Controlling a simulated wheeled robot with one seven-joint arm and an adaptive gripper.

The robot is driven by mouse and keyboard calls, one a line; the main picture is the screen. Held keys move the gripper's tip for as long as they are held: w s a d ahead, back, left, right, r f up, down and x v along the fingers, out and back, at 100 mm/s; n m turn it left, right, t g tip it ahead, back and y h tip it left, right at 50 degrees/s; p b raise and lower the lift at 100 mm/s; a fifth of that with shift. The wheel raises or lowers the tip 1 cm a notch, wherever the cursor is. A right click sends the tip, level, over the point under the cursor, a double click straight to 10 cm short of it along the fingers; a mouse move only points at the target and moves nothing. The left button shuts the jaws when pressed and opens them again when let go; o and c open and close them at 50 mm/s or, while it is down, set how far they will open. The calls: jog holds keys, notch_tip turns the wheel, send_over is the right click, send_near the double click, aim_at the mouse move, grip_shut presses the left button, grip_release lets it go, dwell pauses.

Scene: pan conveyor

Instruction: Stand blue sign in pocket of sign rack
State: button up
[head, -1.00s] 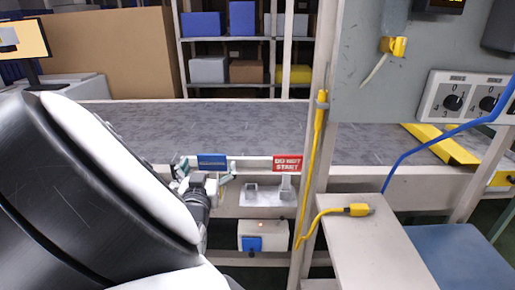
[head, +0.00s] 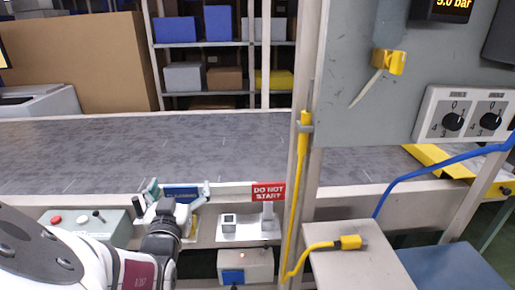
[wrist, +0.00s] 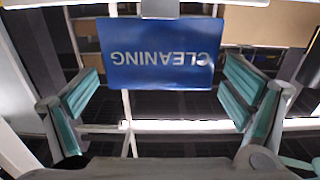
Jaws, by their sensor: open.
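The blue sign (head: 181,194) is upright near the conveyor's front edge, left of the sign rack. In the wrist view the blue sign (wrist: 160,55) shows white "CLEANING" lettering upside down. My gripper (head: 178,190) is open, with its teal finger pads on either side of the sign; in the wrist view my gripper (wrist: 166,85) shows gaps between both pads and the sign. The light sign rack (head: 250,232) stands to the right on a low shelf. A red "DO NOT START" sign (head: 268,192) stands at its right side. A small block-like holder (head: 229,222) at its left side looks empty.
The grey conveyor (head: 150,150) runs behind. A post with a yellow cable (head: 303,160) rises right of the rack. A control box with buttons (head: 85,225) is at left. A small table (head: 365,260) is at right.

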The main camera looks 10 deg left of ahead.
jog(key=c, duration=1.7)
jog(key=shift+r, duration=0.1)
